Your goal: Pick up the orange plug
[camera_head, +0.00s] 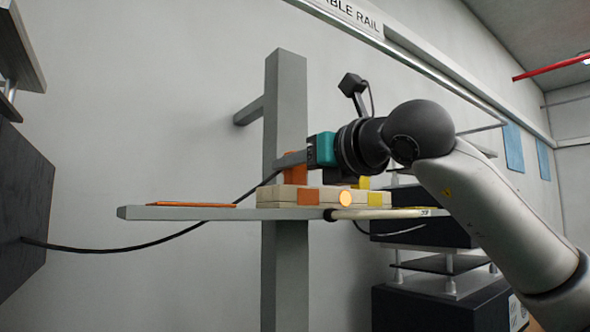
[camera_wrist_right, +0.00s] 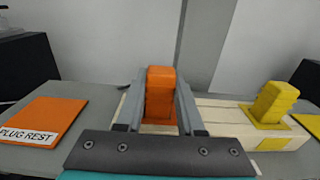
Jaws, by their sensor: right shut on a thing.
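The orange plug (camera_wrist_right: 160,92) is upright at the beige socket strip (camera_wrist_right: 220,115), between the two grey fingers of my right gripper (camera_wrist_right: 161,78). The fingers are shut on it from both sides. In the head view the orange plug (camera_head: 296,174) shows at the fingertips of my right gripper (camera_head: 290,160), just above the beige strip (camera_head: 270,195). I cannot tell whether the plug is fully seated, as its foot is partly hidden. My left gripper is not in view.
A yellow plug (camera_wrist_right: 272,100) stands on the strip to the right. A flat orange pad labelled PLUG REST (camera_wrist_right: 45,118) lies on the grey shelf (camera_head: 160,213) to the left. A black cable (camera_head: 130,247) runs from the left to the plug area. A grey post (camera_head: 286,90) stands behind.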

